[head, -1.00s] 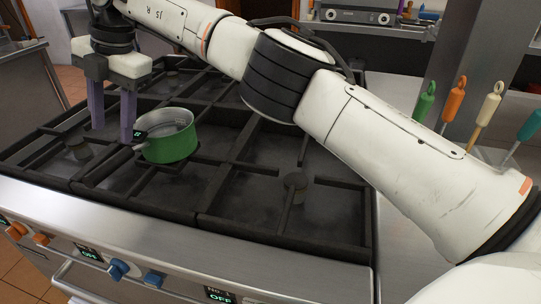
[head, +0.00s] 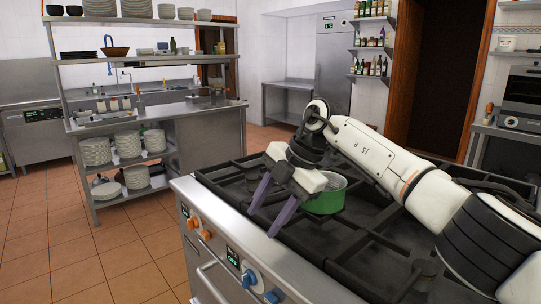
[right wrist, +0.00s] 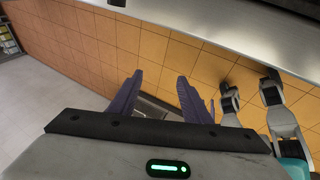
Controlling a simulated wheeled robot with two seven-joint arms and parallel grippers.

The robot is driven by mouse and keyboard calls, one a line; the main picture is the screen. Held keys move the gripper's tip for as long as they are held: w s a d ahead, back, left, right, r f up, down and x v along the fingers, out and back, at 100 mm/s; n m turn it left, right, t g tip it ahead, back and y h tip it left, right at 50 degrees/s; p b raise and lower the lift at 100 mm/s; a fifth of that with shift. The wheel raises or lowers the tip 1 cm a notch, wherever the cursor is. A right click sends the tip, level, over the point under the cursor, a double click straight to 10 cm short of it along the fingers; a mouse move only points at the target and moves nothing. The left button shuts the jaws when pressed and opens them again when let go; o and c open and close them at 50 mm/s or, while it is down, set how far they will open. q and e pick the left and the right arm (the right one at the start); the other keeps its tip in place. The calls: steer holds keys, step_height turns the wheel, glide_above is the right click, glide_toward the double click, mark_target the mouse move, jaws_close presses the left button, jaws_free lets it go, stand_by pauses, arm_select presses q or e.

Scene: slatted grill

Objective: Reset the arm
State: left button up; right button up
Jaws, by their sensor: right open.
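My right arm (head: 375,157) reaches in from the right over the stove. My right gripper (head: 270,213) has two purple fingers, spread apart with nothing between them. It is in front of a green pot (head: 328,199) in the head view and hides part of it. The pot sits on the grill grate (head: 370,235). In the right wrist view the same gripper (right wrist: 158,95) is open and empty, with floor and a dark shape beyond it. My left gripper is not in view in the head view.
The stove front carries orange and blue knobs (head: 249,278). A steel shelf unit (head: 160,125) with stacked plates stands at the left. Tiled floor (head: 90,235) lies open between it and the stove. Bottles on wall shelves (head: 371,67) are at the back.

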steer(key=s+a+f+m+y, duration=0.1)
steer(key=s+a+f+y, duration=0.3)
steer(key=a+y, duration=0.3)
steer(key=s+a+f+y, duration=0.4)
steer(key=s+a+y, duration=0.1)
steer(key=a, duration=0.4)
steer(key=s+d+f+m+t+h, duration=0.2)
steer(key=d+f+m+t+h, duration=0.3)
steer(key=d+f+m+t, duration=0.35)
steer(key=s+d+f+m+t+h, duration=0.2)
steer(key=d+f+m+t+h, duration=0.35)
steer(key=d+f+m, duration=0.55)
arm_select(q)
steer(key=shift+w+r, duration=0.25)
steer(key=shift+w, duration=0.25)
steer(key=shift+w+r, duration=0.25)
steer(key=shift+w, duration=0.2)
arm_select(e)
steer(key=s+d+f+m+g+h, duration=0.2)
steer(key=s+d+f, duration=0.5)
steer(key=s, duration=0.4)
steer(key=s+d+f+m+g+h, duration=0.2)
steer(key=s+d+f+g, duration=0.2)
steer(key=s+d+f, duration=0.3)
steer(key=s, duration=0.4)
steer(key=shift+m+g, duration=0.35)
steer(key=shift+g, duration=0.05)
